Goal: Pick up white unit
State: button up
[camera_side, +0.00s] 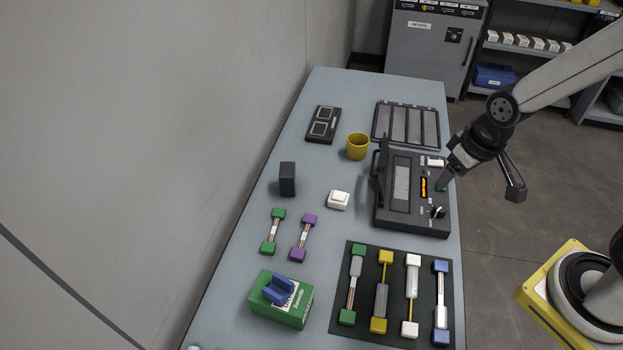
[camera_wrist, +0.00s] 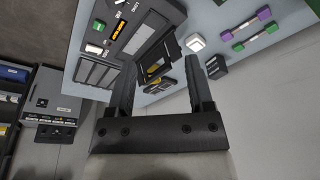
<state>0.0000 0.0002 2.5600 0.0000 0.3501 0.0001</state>
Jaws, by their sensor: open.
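The unit with white end blocks and a pale middle (camera_side: 412,297) lies on the dark mat (camera_side: 340,318) at the front right of the table. It stands third from the left among coloured units; I do not see it in the wrist view. My gripper (camera_side: 443,184) is over the right side of the black splicer (camera_side: 412,215), well behind the mat. In the wrist view my gripper (camera_wrist: 163,72) has its two black fingers apart, with nothing held between them.
A small white box (camera_side: 338,201) sits left of the splicer, with a dark block (camera_side: 288,179) and yellow cup (camera_side: 357,146) nearby. Green-ended and purple-ended units lie loose at left. A green box (camera_side: 281,302) stands left of the mat. A slotted tray (camera_side: 407,125) lies behind the splicer.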

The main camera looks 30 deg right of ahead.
jog(key=o, duration=0.3)
jog(key=shift+w, duration=0.15)
jog(key=m+g, duration=0.3)
jog(key=m, duration=0.6)
send_over(339, 195)
jog(key=f, duration=1.3)
jog(key=shift+s+d+f, duration=0.1)
jog(key=shift+s+f, duration=0.15)
jog(key=shift+s, duration=0.15)
jog(key=shift+w+a+f+m, duration=0.25)
jog(key=shift+w+f+m, duration=0.15)
jog(key=shift+f, duration=0.15)
jog(key=shift+s, duration=0.1)
jog(key=shift+f, duration=1.25)
